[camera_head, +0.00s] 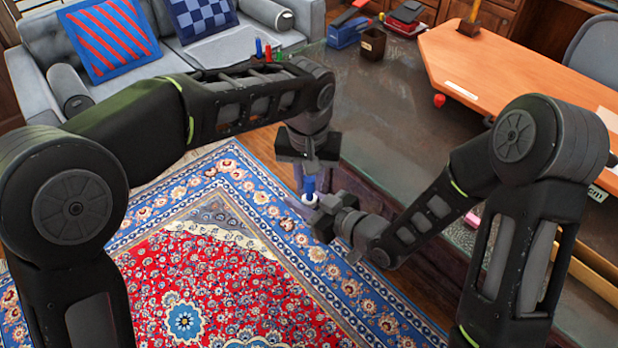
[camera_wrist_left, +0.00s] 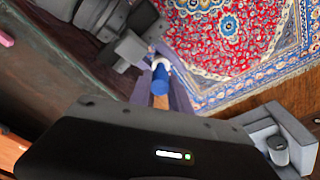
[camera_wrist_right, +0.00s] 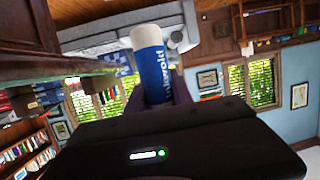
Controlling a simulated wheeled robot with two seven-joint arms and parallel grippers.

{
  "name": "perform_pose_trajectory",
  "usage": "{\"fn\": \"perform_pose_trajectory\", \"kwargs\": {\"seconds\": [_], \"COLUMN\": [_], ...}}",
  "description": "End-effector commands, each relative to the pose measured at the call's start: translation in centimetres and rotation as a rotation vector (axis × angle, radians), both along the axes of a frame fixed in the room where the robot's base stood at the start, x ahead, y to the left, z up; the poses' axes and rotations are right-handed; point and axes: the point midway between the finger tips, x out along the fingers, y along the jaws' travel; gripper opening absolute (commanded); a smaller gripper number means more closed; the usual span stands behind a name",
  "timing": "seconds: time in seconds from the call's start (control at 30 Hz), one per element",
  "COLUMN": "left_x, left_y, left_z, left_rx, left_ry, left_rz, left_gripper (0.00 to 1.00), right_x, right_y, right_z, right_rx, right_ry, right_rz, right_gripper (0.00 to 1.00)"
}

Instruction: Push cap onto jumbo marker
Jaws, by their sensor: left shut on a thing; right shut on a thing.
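My left gripper (camera_head: 311,188) points down and is shut on a small blue cap (camera_head: 309,184), which also shows between the fingers in the left wrist view (camera_wrist_left: 160,80). Just below the cap is a white part of the marker (camera_head: 309,199). My right gripper (camera_head: 318,204) reaches in from the right and is shut on the jumbo marker. In the right wrist view the marker (camera_wrist_right: 152,65) has a blue printed label and a cream end. Cap and marker are close and roughly in line. Whether they touch is hidden by the fingers.
A dark glass-topped table (camera_head: 385,120) lies behind and right of the grippers. A patterned rug (camera_head: 220,270) covers the floor below them. An orange desktop (camera_head: 510,65) is at the upper right and a grey sofa (camera_head: 130,85) at the upper left. Several coloured markers stand behind my left arm.

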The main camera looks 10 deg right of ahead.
Motion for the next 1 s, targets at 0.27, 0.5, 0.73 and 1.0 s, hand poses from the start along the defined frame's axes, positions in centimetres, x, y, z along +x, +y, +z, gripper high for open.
{"fn": "perform_pose_trajectory", "kwargs": {"seconds": [0.27,0.5,0.73,1.0], "left_x": [0.0,0.0,0.0,0.0], "left_y": [0.0,0.0,0.0,0.0], "left_z": [-0.4,-1.6,-1.8,-1.8], "left_rx": [0.001,0.001,0.000,0.000], "left_ry": [0.001,0.001,-0.001,0.000], "left_rz": [0.000,0.000,0.001,0.001], "left_gripper": [0.00,0.00,0.00,0.00], "right_x": [0.0,0.0,0.0,0.0], "right_y": [0.0,0.0,0.0,0.0], "right_z": [0.0,0.0,0.0,0.0], "right_rx": [0.000,0.000,0.000,0.000], "right_ry": [0.000,0.000,0.000,0.000], "right_rz": [0.000,0.000,0.000,0.000], "right_gripper": [0.00,0.00,0.00,0.00]}}
